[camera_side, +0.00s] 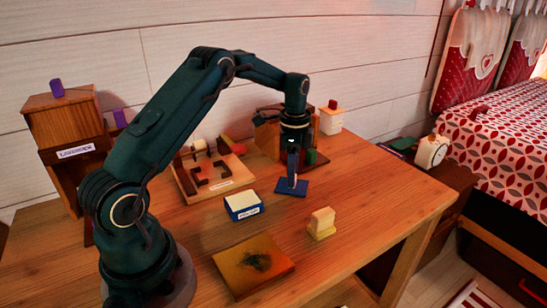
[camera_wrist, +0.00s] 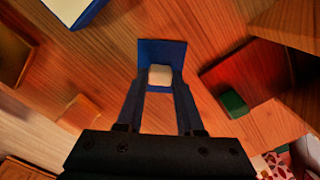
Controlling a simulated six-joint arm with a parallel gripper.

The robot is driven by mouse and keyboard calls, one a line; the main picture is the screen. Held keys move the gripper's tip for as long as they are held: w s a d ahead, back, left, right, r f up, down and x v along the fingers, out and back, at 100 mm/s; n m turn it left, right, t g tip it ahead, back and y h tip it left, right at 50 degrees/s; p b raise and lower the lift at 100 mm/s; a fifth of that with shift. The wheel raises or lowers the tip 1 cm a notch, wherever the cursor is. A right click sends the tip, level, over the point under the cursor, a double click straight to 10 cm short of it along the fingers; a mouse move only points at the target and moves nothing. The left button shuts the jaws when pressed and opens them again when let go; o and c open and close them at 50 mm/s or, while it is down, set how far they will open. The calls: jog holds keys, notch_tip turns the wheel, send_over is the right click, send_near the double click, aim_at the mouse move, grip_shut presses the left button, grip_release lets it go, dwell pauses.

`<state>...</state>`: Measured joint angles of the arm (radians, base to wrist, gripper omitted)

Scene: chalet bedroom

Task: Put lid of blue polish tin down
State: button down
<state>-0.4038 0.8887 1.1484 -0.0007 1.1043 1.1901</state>
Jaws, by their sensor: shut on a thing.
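The blue lid (camera_side: 288,190) is a flat square plate at or just above the tabletop; I cannot tell whether it touches. My gripper (camera_side: 292,180) points down and is shut on the lid's pale knob. In the wrist view the lid (camera_wrist: 161,48) lies level beyond my fingertips (camera_wrist: 160,84), with the knob (camera_wrist: 160,73) between them. The blue polish tin (camera_side: 243,213) stands open to the left of the lid, with a pale top and a white label on its front. Its corner also shows in the wrist view (camera_wrist: 88,16).
A stained orange board (camera_side: 240,272) and a cream-and-yellow block (camera_side: 321,226) lie nearer the front. A wooden tray (camera_side: 189,191) stands behind the tin. A dark red base with a green piece (camera_side: 311,157) is behind the lid. Bare table (camera_side: 370,190) lies to the right.

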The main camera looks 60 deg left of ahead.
jog(key=shift+f, duration=0.1)
jog(key=c, duration=0.5)
grip_release()
jog(key=shift+c, duration=0.2)
notch_tip(320, 180, up, 11)
jog(key=s+d+r+n+t, duration=0.2)
jog(key=s+d+r, duration=0.1)
jog(key=d+r, duration=0.35)
jog(key=s+d+f+n+t, duration=0.1)
jog(key=s+d+n, duration=0.2)
jog(key=s, duration=0.5)
jog(key=s+d+f+n+t, duration=0.2)
jog(key=s+d+n, duration=0.2)
jog(key=s, duration=0.5)
jog(key=shift+d+f+t, duration=0.3)
jog(key=shift+d, duration=0.5)
